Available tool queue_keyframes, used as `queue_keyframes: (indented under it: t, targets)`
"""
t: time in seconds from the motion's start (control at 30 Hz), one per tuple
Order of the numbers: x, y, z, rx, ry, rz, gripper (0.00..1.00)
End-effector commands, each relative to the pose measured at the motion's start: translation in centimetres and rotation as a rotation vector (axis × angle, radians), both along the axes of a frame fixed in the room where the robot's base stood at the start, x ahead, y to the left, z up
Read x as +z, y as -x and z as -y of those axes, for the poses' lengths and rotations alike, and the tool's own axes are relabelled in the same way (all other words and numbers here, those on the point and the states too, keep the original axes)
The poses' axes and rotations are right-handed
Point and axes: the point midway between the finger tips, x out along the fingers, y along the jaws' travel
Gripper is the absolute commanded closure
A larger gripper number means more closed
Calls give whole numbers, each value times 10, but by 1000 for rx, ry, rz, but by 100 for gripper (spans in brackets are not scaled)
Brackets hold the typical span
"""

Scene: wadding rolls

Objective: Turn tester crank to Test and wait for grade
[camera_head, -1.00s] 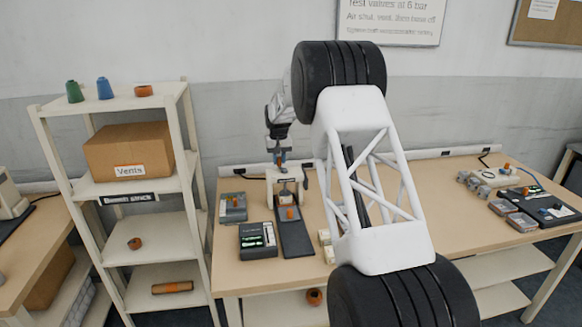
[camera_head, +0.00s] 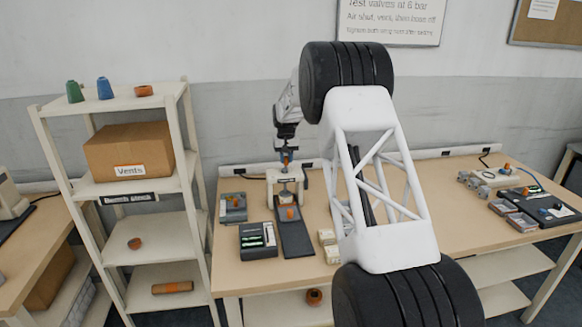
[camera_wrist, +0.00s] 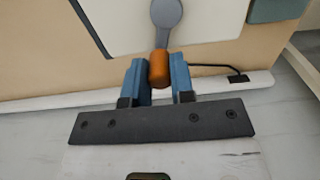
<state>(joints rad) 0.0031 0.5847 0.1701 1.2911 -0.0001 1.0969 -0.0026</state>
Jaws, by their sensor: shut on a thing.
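The tester (camera_head: 286,184) is a white frame on the table with a dark base strip (camera_head: 295,232) in front of it. In the wrist view its crank is a grey arm (camera_wrist: 166,14) with an orange knob (camera_wrist: 159,68). My gripper (camera_wrist: 160,80) has blue fingers, one on each side of the orange knob, and is shut on it. In the head view my gripper (camera_head: 286,163) is at the top of the tester. The crank's markings and any grade reading are too small or hidden to tell.
A dark box with green lights (camera_head: 258,240) and a grey tray (camera_head: 233,207) stand left of the tester. Pale blocks (camera_head: 329,243) lie to its right. A shelf rack (camera_head: 165,225) stands at left. More equipment (camera_head: 535,203) sits at the table's right end.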

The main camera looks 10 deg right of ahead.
Motion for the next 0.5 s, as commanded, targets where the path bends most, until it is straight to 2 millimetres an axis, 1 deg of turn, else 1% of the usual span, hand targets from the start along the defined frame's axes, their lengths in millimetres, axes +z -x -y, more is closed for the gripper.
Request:
queue_keyframes:
  t: [0.3,0.5]
  targets:
    - [0,0,1,0,0,2,90]
    - [0,5,9,0,0,1,90]
